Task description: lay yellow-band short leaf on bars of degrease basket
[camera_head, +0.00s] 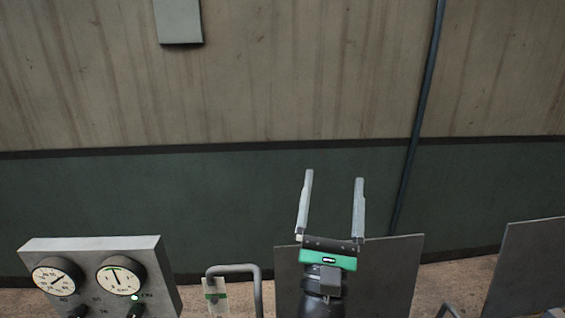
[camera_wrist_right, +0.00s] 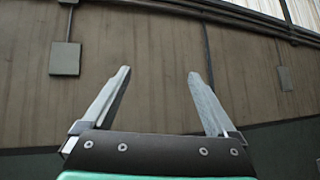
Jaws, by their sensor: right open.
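My right gripper (camera_head: 333,183) is raised in the lower middle of the head view, its two grey fingers pointing up and apart. It is open, with nothing between the fingers. It also shows open and empty in the right wrist view (camera_wrist_right: 158,75), with only the wall behind it. My left gripper is in neither view. I see no yellow-band short leaf and no degrease basket in these frames.
A grey gauge box (camera_head: 92,252) with two dials stands at lower left. A bent grey tube (camera_head: 236,268) and a small tag (camera_head: 216,296) are beside it. Dark panels (camera_head: 395,268) stand behind my right arm and at far right (camera_head: 530,268). The wall fills the background.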

